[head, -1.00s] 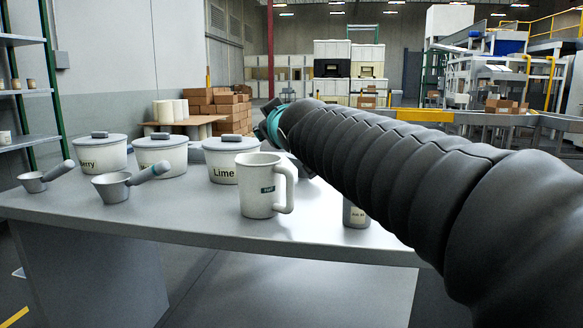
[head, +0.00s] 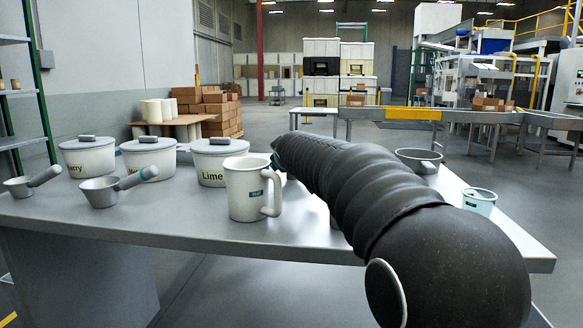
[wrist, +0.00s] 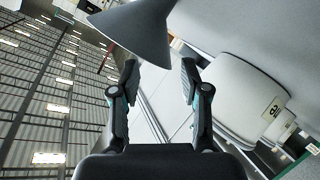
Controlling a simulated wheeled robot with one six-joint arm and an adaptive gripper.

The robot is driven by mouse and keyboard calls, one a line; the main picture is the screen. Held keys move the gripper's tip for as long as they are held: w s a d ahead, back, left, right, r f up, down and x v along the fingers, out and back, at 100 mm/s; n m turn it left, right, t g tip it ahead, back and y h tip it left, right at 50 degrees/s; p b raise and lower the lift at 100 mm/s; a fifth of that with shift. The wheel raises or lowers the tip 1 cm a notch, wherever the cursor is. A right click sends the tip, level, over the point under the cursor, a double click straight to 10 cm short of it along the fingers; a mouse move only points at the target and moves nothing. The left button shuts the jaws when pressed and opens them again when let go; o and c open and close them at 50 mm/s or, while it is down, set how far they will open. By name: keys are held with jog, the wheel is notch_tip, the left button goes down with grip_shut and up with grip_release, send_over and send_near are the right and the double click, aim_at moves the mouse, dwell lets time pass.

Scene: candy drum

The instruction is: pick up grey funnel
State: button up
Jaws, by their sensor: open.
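In the wrist view the grey funnel (wrist: 135,25) is a plain cone at the top, ahead of my fingertips and partly cut off by the frame edge. My gripper (wrist: 160,75) is open, with nothing between its fingers. The funnel looks apart from both fingers. In the head view my dark ribbed arm reaches over the table and hides my fingers. A grey round-rimmed piece (head: 418,157) stands on the table right of my arm; I cannot tell whether it is the funnel.
On the table (head: 180,218) stand a white jug (head: 247,190), the Lime tub (head: 212,165), two more lidded tubs and two grey scoops (head: 100,190). A small white and teal cup (head: 479,202) is at the right. A white tub (wrist: 245,95) is close to my right finger in the wrist view.

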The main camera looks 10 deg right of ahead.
jog(key=shift+p+x, duration=0.5)
jog(key=shift+x, duration=2.4)
grip_shut()
